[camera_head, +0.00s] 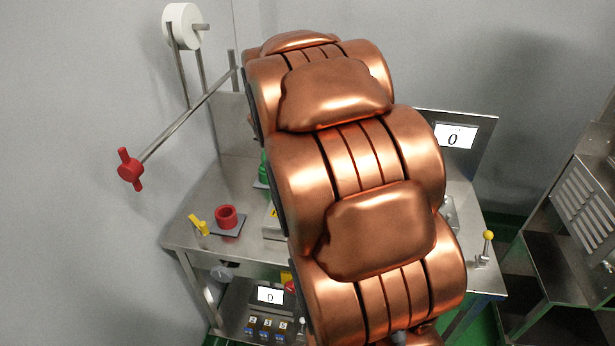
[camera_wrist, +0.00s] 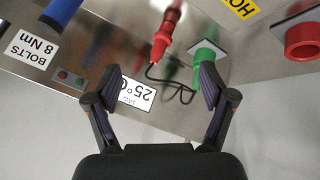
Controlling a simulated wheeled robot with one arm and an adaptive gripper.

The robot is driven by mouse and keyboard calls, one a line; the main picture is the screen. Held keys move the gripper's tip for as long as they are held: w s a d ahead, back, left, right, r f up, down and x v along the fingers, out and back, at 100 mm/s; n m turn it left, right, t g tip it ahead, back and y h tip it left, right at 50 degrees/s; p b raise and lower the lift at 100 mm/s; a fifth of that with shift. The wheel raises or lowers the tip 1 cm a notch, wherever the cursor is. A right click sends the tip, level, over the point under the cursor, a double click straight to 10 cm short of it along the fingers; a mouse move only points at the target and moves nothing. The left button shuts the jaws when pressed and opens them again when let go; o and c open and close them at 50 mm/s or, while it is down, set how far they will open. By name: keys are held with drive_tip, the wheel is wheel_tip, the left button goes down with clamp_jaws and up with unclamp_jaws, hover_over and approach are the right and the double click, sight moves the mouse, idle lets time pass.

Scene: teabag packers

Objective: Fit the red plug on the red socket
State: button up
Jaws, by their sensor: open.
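A red plug-like piece (camera_wrist: 161,45) with a tapered end shows in the wrist view, at the top middle. A thin black cable (camera_wrist: 152,72) runs near it. A hollow red round piece, seemingly the red socket (camera_head: 225,217), stands on a grey plate at the left of the steel table in the head view. It also shows at the right edge of the wrist view (camera_wrist: 302,42). My gripper (camera_wrist: 160,88) is open and empty, its fingers apart below the red plug in the picture. In the head view my copper arm hides the gripper and the plug.
A green piece (camera_wrist: 207,56) is close to my right fingertip in the picture; a green part also shows beside my arm (camera_head: 264,168). A yellow lever (camera_head: 199,225) is next to the socket. A rod with a red handle (camera_head: 130,170) juts out left. The steel table (camera_head: 190,222) has bare room at front left.

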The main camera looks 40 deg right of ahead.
drive_tip(key=w+d+f+t+y, duration=0.1)
drive_tip(key=w+d+f, duration=0.1)
drive_tip(key=d+f, duration=0.2)
drive_tip(key=w+d+f+t+y, duration=0.1)
drive_tip(key=w+d+f+t, duration=0.1)
drive_tip(key=w+d+f, duration=0.1)
drive_tip(key=w+d+f+t+y, duration=0.1)
drive_tip(key=w+d+f, duration=0.2)
drive_tip(key=d+f, duration=0.2)
drive_tip(key=shift+w+d+f+n+t, duration=0.1)
drive_tip(key=shift+d+f+n+t, duration=0.25)
drive_tip(key=shift+f+n+t, duration=0.05)
drive_tip(key=shift+a+x, duration=0.2)
drive_tip(key=shift+x, duration=3.4)
drive_tip(key=shift+w, duration=0.15)
drive_tip(key=c, duration=1.3)
